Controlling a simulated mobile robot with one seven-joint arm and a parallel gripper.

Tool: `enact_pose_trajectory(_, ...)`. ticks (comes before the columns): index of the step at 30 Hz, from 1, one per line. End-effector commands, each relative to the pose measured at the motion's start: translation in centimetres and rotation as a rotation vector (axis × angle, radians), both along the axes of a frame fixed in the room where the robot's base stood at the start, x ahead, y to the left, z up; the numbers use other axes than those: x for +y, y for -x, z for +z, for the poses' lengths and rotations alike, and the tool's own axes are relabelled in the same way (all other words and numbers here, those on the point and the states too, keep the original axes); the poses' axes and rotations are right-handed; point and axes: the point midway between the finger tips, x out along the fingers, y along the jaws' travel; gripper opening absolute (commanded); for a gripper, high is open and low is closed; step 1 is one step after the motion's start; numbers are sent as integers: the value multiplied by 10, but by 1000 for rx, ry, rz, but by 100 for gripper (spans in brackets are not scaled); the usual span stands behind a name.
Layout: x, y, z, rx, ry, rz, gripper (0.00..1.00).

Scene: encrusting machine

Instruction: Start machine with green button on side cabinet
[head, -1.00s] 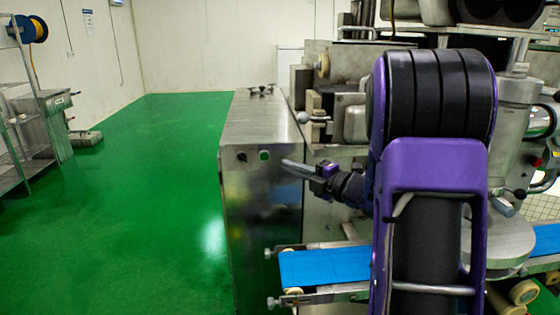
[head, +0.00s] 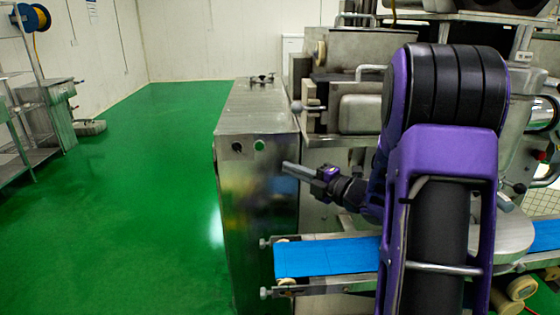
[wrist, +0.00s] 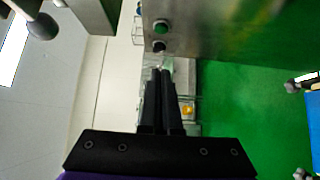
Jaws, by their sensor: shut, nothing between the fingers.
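The side cabinet (head: 250,185) is a steel box left of the machine. Its front panel has a round green button (head: 259,146) near the top right corner and a dark knob (head: 237,147) to its left. My gripper (head: 286,166) is shut and empty, to the right of and below the green button in the head view, apart from the panel as far as I can tell. In the wrist view the shut fingers (wrist: 161,72) point up the picture, with the green button (wrist: 160,27) and the dark knob (wrist: 158,46) above their tips.
The machine body (head: 350,115) stands right of the cabinet. A blue conveyor belt (head: 325,257) runs low under my arm. A lever with a ball knob (head: 297,107) sticks out near the cabinet's top. Green floor (head: 130,200) is clear on the left; a rack (head: 15,110) stands far left.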

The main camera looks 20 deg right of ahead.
Motion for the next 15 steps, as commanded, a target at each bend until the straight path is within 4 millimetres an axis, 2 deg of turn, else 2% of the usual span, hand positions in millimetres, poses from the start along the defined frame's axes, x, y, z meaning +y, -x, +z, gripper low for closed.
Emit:
enact_pose_trajectory(13,52,-75,0,0,-1,5,0)
enact_pose_trajectory(15,48,-87,0,0,0,0,0)
